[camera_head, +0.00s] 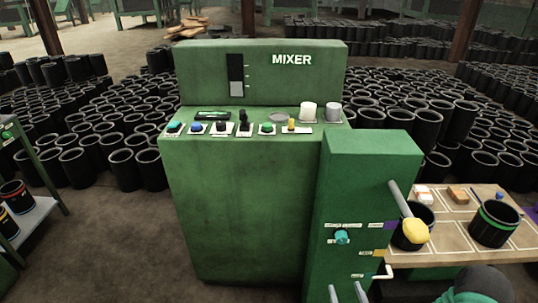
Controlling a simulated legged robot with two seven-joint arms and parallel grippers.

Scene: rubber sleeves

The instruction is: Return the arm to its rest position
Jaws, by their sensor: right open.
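A dark rounded part with teal on it, which I take to be my right arm's end (482,284), shows at the bottom right edge, in front of the wooden table. Its fingertips are cut off or hidden, and I see nothing held in it. It looks apart from the sleeves and the lever. My left gripper is not in view.
A green mixer cabinet (240,200) stands in the middle. A green box (365,165) with a yellow-knobbed lever (415,231) adjoins it. The wooden table (452,256) holds black sleeves (493,226). A shelf (35,215) stands left; many sleeves crowd the floor behind.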

